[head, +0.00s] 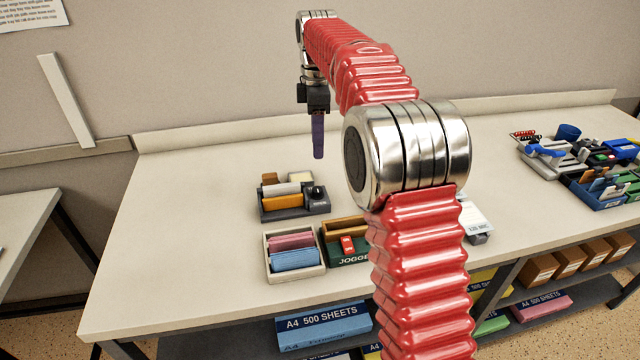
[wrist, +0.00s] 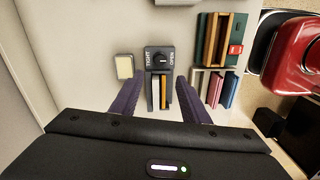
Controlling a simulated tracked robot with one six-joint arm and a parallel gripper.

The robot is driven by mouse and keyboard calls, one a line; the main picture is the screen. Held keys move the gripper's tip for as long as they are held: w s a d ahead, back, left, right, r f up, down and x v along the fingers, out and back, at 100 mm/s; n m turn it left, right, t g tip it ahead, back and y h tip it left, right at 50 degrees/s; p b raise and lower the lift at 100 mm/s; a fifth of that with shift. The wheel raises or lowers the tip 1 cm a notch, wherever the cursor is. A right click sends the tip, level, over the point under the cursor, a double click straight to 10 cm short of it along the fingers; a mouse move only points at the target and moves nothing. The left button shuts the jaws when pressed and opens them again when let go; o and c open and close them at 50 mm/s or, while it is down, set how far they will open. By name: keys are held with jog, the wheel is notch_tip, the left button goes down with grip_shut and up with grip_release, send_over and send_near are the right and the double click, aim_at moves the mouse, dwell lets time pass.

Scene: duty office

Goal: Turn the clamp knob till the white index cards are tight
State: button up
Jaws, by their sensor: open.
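The dark grey clamp (head: 295,212) stands on the bench, left of my arm in the head view. Its black round knob (head: 318,191) is at its right end. White index cards (head: 283,189) stand upright in it behind an orange card or divider (head: 283,202). In the wrist view the knob (wrist: 160,58) sits between the words TIGHT and OPEN, and the white cards (wrist: 155,90) show in the slot below it. My gripper (head: 318,150), with purple fingers, is open and empty above the bench. In the wrist view its fingers (wrist: 159,82) frame the card slot.
A pale pad (wrist: 125,67) lies beside the clamp. A tray of pink and blue cards (head: 295,277) and a green jogger box (head: 345,260) stand in front. Blue bins and tools (head: 600,190) crowd the far right. The bench's left part is clear.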

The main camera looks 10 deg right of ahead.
aim_at(318, 189)
jog(key=shift+f, duration=0.15)
notch_tip(318, 189, down, 14)
jog(key=shift+s+r, duration=0.1)
jog(key=shift+r, duration=0.15)
dwell(0.4)
jog(key=shift+c, duration=0.3)
